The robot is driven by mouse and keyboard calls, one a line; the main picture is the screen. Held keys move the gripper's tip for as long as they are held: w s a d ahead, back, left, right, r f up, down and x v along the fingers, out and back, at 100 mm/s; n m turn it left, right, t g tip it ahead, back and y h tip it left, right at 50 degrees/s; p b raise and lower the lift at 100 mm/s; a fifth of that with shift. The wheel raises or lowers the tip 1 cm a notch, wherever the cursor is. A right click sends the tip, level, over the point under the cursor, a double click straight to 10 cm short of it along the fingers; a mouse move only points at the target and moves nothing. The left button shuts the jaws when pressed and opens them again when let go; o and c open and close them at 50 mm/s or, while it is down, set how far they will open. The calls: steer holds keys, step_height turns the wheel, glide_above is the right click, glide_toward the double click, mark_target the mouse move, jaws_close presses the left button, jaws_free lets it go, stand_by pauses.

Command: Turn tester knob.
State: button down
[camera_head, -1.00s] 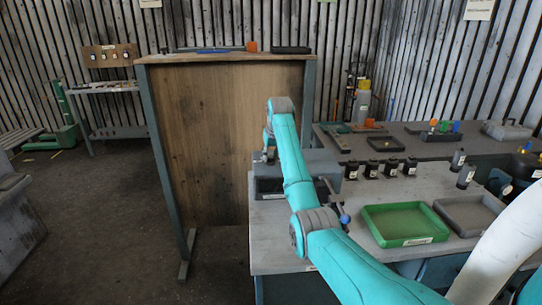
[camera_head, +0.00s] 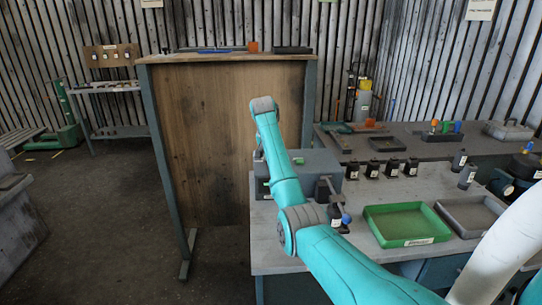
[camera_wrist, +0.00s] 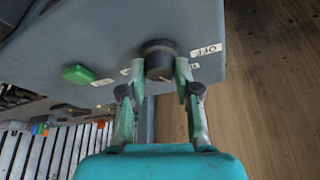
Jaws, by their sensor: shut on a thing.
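The tester is a grey box (camera_head: 318,165) on the near workbench, partly hidden behind my arm in the head view. In the wrist view, its grey face (camera_wrist: 110,35) carries a round black knob (camera_wrist: 159,58), a green button (camera_wrist: 78,74) and small white labels, one reading OFF. My gripper (camera_wrist: 160,72) is shut on the knob, with one finger on either side of it. In the head view my gripper and the knob are hidden behind my arm.
A green tray (camera_head: 408,241) and a grey tray (camera_head: 468,234) lie further right. A tall wooden panel (camera_head: 210,130) stands behind the bench.

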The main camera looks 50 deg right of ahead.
stand_by(0.4)
steer(key=c, duration=0.8)
jaws_free()
steer(key=shift+c, duration=0.2)
steer(key=v, duration=1.2)
steer(key=shift+w, duration=0.1)
